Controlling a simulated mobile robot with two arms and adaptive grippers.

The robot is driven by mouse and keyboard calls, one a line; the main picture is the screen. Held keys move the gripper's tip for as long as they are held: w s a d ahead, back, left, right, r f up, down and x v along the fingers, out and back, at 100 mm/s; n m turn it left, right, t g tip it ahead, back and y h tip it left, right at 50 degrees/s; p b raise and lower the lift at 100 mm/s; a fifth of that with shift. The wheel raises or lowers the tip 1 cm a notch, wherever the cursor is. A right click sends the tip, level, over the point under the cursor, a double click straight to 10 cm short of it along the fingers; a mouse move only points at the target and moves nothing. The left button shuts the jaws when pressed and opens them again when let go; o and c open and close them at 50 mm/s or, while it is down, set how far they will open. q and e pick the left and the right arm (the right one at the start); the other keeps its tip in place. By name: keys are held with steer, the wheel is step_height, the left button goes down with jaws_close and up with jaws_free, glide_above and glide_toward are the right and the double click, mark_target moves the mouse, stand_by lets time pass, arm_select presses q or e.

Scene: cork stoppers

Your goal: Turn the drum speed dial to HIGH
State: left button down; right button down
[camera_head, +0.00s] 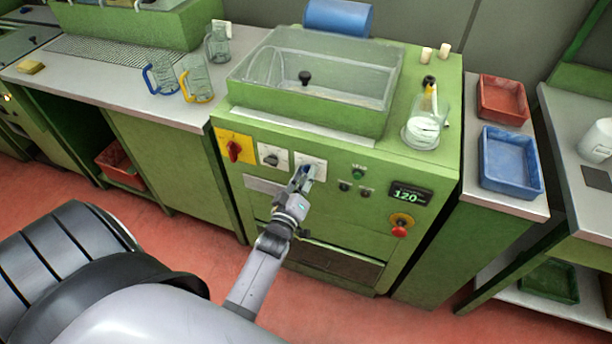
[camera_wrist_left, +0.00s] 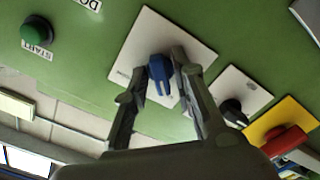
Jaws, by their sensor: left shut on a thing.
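A blue dial (camera_wrist_left: 160,72) sits on a square white plate (camera_wrist_left: 150,35) in the left wrist view. In the head view this plate (camera_head: 318,163) is the right one of the row on the green machine's front, and my gripper largely covers the dial. My left gripper (camera_head: 303,176) is at the dial, its fingers on either side of it and shut on it, as the left wrist view (camera_wrist_left: 160,62) shows. The plate's lettering is too small or hidden to read, so I cannot tell the dial's setting. My right gripper is out of view.
Beside it are a black knob (camera_head: 271,159) on a white plate and a red switch (camera_head: 234,151) on a yellow plate. To the right are a green START button (camera_head: 358,173), a display (camera_head: 408,194) reading 120 and a red button (camera_head: 399,231). A handle bar runs below.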

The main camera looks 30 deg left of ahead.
arm_select(q)
steer(key=shift+m, duration=8.9)
steer(key=c, duration=1.6)
jaws_free()
steer(key=shift+c, duration=0.2)
step_height(320, 180, up, 10)
steer(key=shift+a+r, duration=0.1)
